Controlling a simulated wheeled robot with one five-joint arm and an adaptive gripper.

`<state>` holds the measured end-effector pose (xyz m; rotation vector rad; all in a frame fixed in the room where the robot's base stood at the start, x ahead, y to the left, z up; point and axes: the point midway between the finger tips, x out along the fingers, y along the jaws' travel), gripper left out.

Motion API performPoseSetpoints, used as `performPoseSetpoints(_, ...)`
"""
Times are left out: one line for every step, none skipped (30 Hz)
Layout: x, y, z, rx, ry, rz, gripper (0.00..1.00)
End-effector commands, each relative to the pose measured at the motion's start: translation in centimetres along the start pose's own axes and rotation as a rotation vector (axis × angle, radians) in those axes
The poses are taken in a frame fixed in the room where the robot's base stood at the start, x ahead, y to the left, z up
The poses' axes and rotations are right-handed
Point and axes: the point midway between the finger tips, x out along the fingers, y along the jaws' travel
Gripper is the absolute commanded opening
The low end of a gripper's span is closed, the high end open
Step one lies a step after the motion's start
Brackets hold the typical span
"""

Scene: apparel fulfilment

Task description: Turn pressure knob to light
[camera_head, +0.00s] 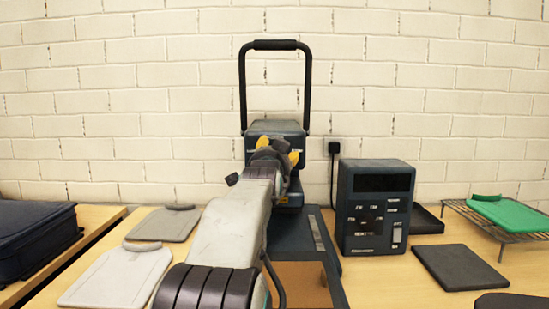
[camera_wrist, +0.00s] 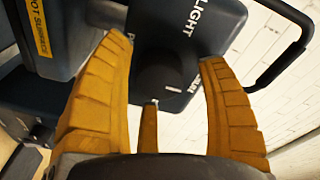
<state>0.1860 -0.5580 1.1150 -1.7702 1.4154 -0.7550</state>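The press machine (camera_head: 262,127) stands at the back centre, with a tall black handle (camera_head: 275,45) above it. In the wrist view its dark housing (camera_wrist: 210,30) bears the word LIGHT, and a round dark pressure knob (camera_wrist: 158,80) sits below that word. Another label beside the knob is partly hidden. My gripper (camera_wrist: 166,55) is open, its yellow fingers spread on either side of the knob, with a third finger below it. I see no finger clearly touching the knob. In the head view my gripper (camera_head: 279,152) is in front of the press and my arm hides the knob.
A dark control box (camera_head: 377,210) stands right of the press. A black pad (camera_head: 459,267) and a green pad (camera_head: 512,214) on a wire rack (camera_head: 480,224) lie farther right. Pale pads (camera_head: 117,277) lie left, beside a dark case (camera_head: 35,240). A brick wall is behind.

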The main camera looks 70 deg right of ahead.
Motion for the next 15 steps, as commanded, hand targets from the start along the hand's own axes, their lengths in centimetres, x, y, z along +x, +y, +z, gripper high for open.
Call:
performPoseSetpoints(-0.01, 0.00, 0.00, 0.000, 0.000, 0.000, 0.62)
performPoseSetpoints(-0.01, 0.00, 0.00, 0.000, 0.000, 0.000, 0.60)
performPoseSetpoints(-0.01, 0.00, 0.00, 0.000, 0.000, 0.000, 0.56)
performPoseSetpoints(-0.02, 0.00, 0.00, 0.000, 0.000, 0.000, 0.54)
performPoseSetpoints(-0.02, 0.00, 0.00, 0.000, 0.000, 0.000, 0.51)
performPoseSetpoints(-0.02, 0.00, 0.00, 0.000, 0.000, 0.000, 0.47)
performPoseSetpoints(-0.02, 0.00, 0.00, 0.000, 0.000, 0.000, 0.45)
performPoseSetpoints(-0.02, 0.00, 0.00, 0.000, 0.000, 0.000, 0.42)
performPoseSetpoints(-0.02, 0.00, 0.00, 0.000, 0.000, 0.000, 0.38)
performPoseSetpoints(-0.02, 0.00, 0.00, 0.000, 0.000, 0.000, 0.36)
performPoseSetpoints(-0.02, 0.00, 0.00, 0.000, 0.000, 0.000, 0.33)
performPoseSetpoints(-0.02, 0.00, 0.00, 0.000, 0.000, 0.000, 0.29)
performPoseSetpoints(-0.02, 0.00, 0.00, 0.000, 0.000, 0.000, 0.27)
performPoseSetpoints(-0.02, 0.00, 0.00, 0.000, 0.000, 0.000, 0.24)
performPoseSetpoints(-0.03, -0.01, -0.01, 0.000, 0.000, 0.000, 0.20)
